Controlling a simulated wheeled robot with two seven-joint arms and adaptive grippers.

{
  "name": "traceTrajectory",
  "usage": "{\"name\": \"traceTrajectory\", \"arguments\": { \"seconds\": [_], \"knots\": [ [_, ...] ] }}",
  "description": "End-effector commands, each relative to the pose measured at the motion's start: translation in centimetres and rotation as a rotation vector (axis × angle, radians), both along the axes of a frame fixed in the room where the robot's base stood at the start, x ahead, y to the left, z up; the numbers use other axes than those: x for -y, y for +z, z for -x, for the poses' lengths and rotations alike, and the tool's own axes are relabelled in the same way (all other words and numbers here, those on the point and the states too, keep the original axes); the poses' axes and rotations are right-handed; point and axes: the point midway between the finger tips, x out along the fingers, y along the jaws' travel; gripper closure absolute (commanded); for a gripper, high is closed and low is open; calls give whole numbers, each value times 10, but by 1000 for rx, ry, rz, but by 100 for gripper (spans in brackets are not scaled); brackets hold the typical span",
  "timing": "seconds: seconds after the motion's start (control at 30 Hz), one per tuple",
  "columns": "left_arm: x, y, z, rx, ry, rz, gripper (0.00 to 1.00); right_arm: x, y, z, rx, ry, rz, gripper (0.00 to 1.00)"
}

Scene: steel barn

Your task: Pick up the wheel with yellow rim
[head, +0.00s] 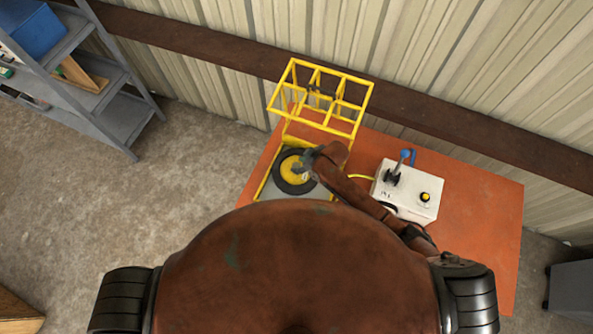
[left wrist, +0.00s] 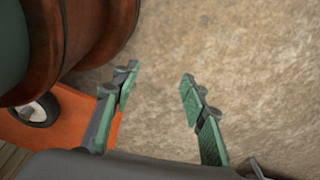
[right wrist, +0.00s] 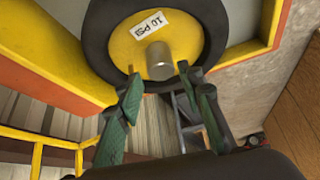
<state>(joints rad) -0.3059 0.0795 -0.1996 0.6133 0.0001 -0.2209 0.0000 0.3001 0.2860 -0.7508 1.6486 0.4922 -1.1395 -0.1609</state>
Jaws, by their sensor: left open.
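The wheel with yellow rim (head: 287,173) has a black tyre and lies on a grey plate in a yellow frame at the left of the orange table. In the right wrist view, the wheel (right wrist: 190,38) shows its silver hub and a "10 PSI" label. My right gripper (head: 308,163) is over the wheel and hides part of it. In the right wrist view, its fingers (right wrist: 160,75) are apart at either side of the hub, with gaps visible. My left gripper (left wrist: 156,82) is open and empty above the floor; the head view does not show it.
A yellow wire rack (head: 357,105) rises behind the wheel against the wall. A white control box (head: 408,190) with a blue-topped lever and yellow button stands to the right on the orange table (head: 470,215). Grey shelves (head: 125,120) stand at the left, with open floor between.

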Motion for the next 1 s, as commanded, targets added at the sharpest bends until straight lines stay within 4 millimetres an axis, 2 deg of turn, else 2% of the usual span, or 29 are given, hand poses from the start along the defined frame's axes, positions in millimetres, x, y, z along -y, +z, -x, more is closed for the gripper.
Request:
{"name": "traceTrajectory", "arguments": {
  "seconds": [0.1, 0.3, 0.57, 1.0],
  "knots": [
    [0, 8, -5, 7, -1, 1, 60, -9, -13, -3, -3, 0, 0, 66],
    [1, 9, -15, 20, -3, 1, 60, -17, -32, -9, -1, 3, 2, 66],
    [1, 9, -15, 20, -3, 1, 60, -18, -35, -10, 1, 3, 1, 66],
    [0, 9, -10, 13, -2, 0, 60, -17, -35, -10, 0, 2, 1, 95]
  ]
}}
